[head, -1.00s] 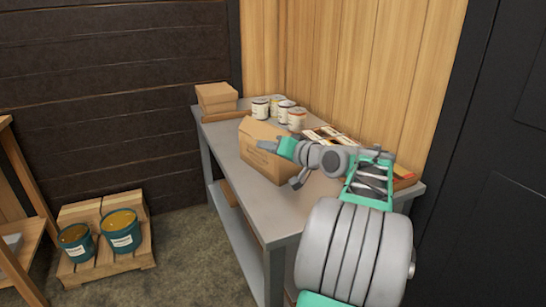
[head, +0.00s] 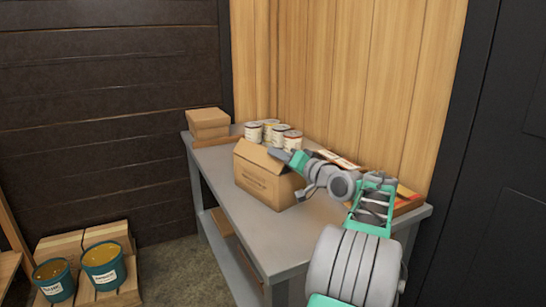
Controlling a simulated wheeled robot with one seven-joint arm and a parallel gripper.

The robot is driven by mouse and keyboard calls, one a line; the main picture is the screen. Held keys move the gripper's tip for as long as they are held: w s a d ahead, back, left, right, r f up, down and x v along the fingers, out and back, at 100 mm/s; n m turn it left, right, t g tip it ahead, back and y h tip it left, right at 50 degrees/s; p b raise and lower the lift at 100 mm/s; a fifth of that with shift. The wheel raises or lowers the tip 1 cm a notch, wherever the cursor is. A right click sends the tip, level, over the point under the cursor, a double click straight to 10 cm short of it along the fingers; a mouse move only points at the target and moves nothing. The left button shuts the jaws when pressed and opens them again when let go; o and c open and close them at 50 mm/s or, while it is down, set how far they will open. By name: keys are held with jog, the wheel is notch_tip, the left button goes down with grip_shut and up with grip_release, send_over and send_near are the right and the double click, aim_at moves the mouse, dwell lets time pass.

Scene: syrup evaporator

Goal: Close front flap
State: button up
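A brown cardboard box (head: 262,184) stands upright on the grey workbench (head: 232,226) in the head view. A flap (head: 257,155) along its top edge is raised and slants up from the printed side. The right part of the box top is hidden behind my gripper (head: 290,175). My gripper is at the box's right top corner, its two fingers spread apart with nothing seen between them. One finger is near the right end of the flap, the other by the box's right side. I cannot tell if either touches.
Several tins (head: 272,131) stand behind the box. Flat packages (head: 338,159) lie near the wall, partly behind my arm. Two pails (head: 103,266) sit on a pallet at lower left. The bench's left front is clear.

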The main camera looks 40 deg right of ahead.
jog(key=shift+w, duration=0.8)
jog(key=shift+c, duration=0.4)
grip_shut()
dwell(0.4)
